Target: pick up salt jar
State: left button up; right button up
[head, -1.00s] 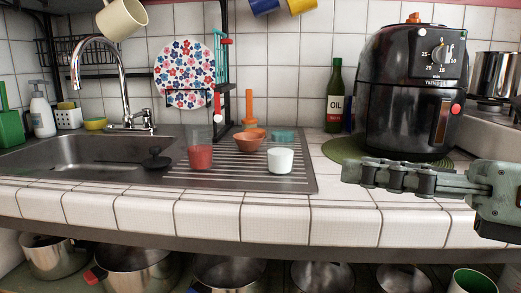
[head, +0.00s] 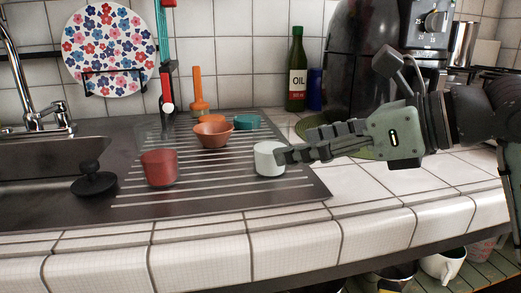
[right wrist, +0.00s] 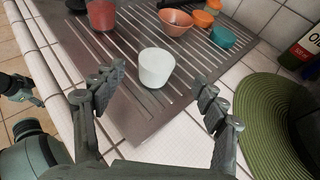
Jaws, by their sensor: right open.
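The salt jar (head: 268,160) is a small clear cup filled with white, upright on the ribbed drainboard near its right end. In the right wrist view the white jar (right wrist: 156,68) stands ahead of my gripper, around the gap between the fingertips. My right gripper (head: 284,155) comes in from the right at about the jar's height. Its fingertips overlap the jar's right edge in the head view. In the right wrist view its two fingers (right wrist: 160,77) are spread wide with nothing held. I cannot tell how far the jar reaches between them.
A red-filled glass (head: 158,167) stands left of the jar. An oil bottle (head: 297,72), green mat (head: 312,126) and black air fryer (head: 362,70) are at the back right. The front counter tiles are clear.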

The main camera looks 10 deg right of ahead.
aim_at(270, 150)
pick_arm(q)
jog(key=shift+a+f+g+p, duration=0.15)
jog(key=shift+f+g+p, duration=0.2)
jog(key=shift+f, duration=0.55)
pick_arm(e)
jog(key=x, duration=0.6)
jog(key=shift+a+f, duration=0.25)
jog(key=shift+a, duration=0.1)
jog(key=c, duration=1.4)
pick_arm(q)
jog(key=shift+r, duration=0.15)
pick_arm(e)
jog(key=shift+r, duration=0.2)
